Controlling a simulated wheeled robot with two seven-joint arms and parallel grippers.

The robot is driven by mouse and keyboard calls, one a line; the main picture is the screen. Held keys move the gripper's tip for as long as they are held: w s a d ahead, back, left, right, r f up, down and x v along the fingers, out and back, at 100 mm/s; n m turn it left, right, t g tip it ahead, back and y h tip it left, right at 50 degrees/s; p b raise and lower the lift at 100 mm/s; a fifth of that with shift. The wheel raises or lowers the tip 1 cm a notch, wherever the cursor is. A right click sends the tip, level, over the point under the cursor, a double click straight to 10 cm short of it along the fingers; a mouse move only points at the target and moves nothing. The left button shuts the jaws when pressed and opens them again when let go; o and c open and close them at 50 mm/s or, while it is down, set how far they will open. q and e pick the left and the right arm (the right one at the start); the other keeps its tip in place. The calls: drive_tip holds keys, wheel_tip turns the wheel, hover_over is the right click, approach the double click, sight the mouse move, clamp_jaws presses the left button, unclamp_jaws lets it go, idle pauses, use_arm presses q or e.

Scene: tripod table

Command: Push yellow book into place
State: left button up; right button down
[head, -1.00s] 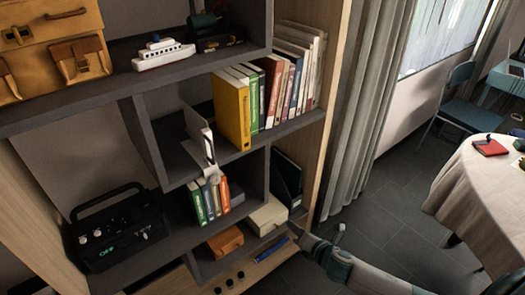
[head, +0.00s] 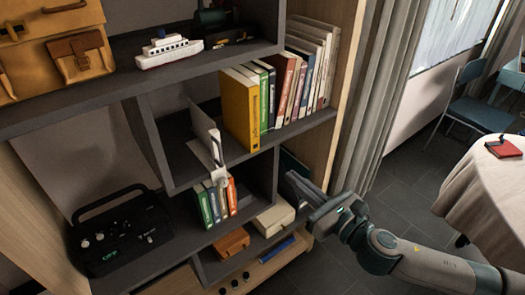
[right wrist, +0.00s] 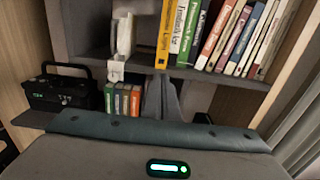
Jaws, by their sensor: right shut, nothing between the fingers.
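The yellow book (head: 240,112) stands upright on the middle shelf, at the left end of a row of books. Its spine sits a little forward of the books beside it. In the right wrist view its lower spine (right wrist: 165,35) shows at the top. My right gripper (head: 292,182) is shut and empty, in front of the shelf, below and to the right of the yellow book, and apart from it. The fingers (right wrist: 161,95) also show in the right wrist view. My left gripper is in neither view.
Several books (head: 295,82) stand right of the yellow one. A white bookend-like object (head: 207,135) stands left of it, with a gap between. Small books (head: 215,198), a black radio (head: 120,232) and boxes (head: 274,217) fill lower shelves. A curtain (head: 385,90) hangs at right.

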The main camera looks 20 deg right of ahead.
drive_tip(key=shift+w, duration=0.1)
drive_tip(key=p, duration=0.5)
approach(254, 145)
drive_tip(key=x, duration=0.5)
drive_tip(key=shift+r, duration=0.15)
drive_tip(key=shift+w+a, duration=0.25)
drive_tip(key=shift+w, duration=0.45)
drive_tip(key=p+x, duration=0.1)
drive_tip(key=x, duration=0.3)
drive_tip(key=shift+w, duration=0.25)
drive_tip(key=shift+w+a, duration=0.15)
drive_tip(key=shift+w, duration=0.05)
